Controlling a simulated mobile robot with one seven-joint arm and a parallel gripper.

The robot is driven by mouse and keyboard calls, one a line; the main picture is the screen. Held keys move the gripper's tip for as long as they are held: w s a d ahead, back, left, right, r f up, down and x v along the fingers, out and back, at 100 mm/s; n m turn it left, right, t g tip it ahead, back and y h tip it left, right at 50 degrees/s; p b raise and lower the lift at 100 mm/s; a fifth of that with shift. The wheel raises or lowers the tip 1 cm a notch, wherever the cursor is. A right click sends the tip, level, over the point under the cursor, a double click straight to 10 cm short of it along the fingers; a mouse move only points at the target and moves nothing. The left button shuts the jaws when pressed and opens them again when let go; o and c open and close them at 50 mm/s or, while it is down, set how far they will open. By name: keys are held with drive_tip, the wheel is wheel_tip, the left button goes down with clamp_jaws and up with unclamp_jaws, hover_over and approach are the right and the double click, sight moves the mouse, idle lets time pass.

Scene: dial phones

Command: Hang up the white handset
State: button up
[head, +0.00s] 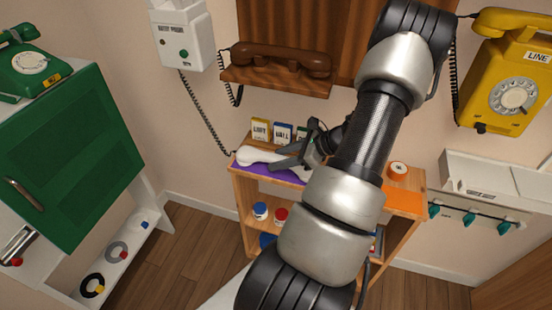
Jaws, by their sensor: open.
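The white handset (258,156) lies on a purple mat (256,170) on top of a small wooden shelf unit. A dark coiled cord (203,115) runs from it up to the white wall phone (182,36) at the upper left. The front of that phone has a small label and a green dial or button, and no handset shows on it. My gripper (288,151) is open at the right part of the white handset. One dark finger overlaps the handset in the picture; I cannot tell whether it touches. My arm hides part of the shelf top.
A brown handset (280,58) rests on a wooden wall phone behind. A yellow wall phone (510,80) hangs at right, above a white unit with teal knobs (470,217). Small label cards (282,132) stand behind the handset. A green cabinet (70,160) stands left.

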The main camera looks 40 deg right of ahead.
drive_tip(key=p+v, duration=0.2)
drive_tip(key=v, duration=1.3)
drive_tip(key=shift+w+d+r, duration=0.15)
drive_tip(key=shift+d+r, duration=0.2)
drive_tip(key=shift+d, duration=0.05)
drive_tip(key=shift+a, duration=0.1)
